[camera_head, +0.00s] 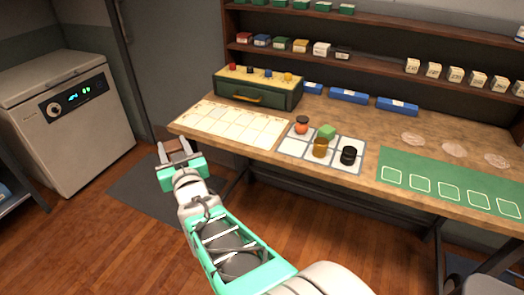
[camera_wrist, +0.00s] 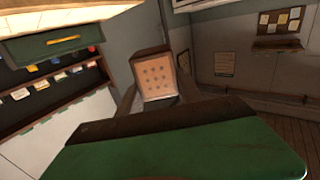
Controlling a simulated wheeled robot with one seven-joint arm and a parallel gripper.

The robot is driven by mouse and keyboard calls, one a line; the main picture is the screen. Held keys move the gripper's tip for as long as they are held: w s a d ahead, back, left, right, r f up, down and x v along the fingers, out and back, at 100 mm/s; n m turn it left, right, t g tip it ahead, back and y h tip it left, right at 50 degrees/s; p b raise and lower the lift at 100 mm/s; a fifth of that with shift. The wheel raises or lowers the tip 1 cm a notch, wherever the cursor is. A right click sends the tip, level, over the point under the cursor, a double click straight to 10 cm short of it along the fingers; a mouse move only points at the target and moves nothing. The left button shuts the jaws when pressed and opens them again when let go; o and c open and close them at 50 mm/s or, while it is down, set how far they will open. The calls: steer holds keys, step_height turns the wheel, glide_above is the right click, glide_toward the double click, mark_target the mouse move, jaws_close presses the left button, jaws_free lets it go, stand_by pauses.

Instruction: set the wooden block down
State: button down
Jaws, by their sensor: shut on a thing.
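The wooden block (camera_head: 174,147) is brown and small in the head view, by the front left corner of the workbench (camera_head: 370,118). My gripper (camera_head: 173,151) is shut on it, with a finger on either side. In the wrist view the block (camera_wrist: 157,78) shows a pale face with rows of small dots and brown sides. It is tilted in that view. I cannot see anything touching its underside, and the head view does not show clearly how high it is held.
A cream gridded sheet (camera_head: 232,124) lies at the bench's left end. Beside it a white gridded mat (camera_head: 293,147) holds small coloured items. A green drawer box (camera_head: 258,91) stands behind. A green mat (camera_head: 455,181) lies right. A white appliance (camera_head: 60,103) stands left.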

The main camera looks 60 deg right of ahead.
steer(key=s+d+m+g+h+b, duration=0.25)
steer(key=s+d, duration=0.35)
steer(key=d, duration=0.3)
steer(key=s+d+m+g+h+b, duration=0.2)
steer(key=s+d+m+g+h, duration=0.15)
steer(key=s+d, duration=0.45)
steer(key=s+d+m+g+h+b, duration=0.1)
steer(key=s+d+m+g, duration=0.1)
steer(key=s+d, duration=0.3)
steer(key=s+d+r+m+g+h+b, duration=0.1)
steer(key=s+d+g, duration=0.3)
steer(key=s, duration=0.6)
steer(key=shift+d+r+m+g+h+b, duration=0.3)
steer(key=shift+d+m+h+b, duration=0.25)
steer(key=shift+m+b, duration=0.2)
steer(key=shift+w, duration=0.15)
steer(key=w+d+f, duration=0.2)
steer(key=w+f, duration=0.1)
steer(key=w+d+f+b, duration=0.1)
steer(key=w+d+f, duration=0.2)
steer(key=w, duration=0.1)
steer(key=w+d+f+b, duration=0.1)
steer(key=w+d+f, duration=0.2)
steer(key=w, duration=0.1)
steer(key=shift+f, duration=0.35)
steer(key=f, duration=0.1)
steer(key=f+b, duration=0.1)
steer(key=f, duration=0.1)
steer(key=shift+w+d, duration=0.15)
steer(key=shift+d, duration=0.05)
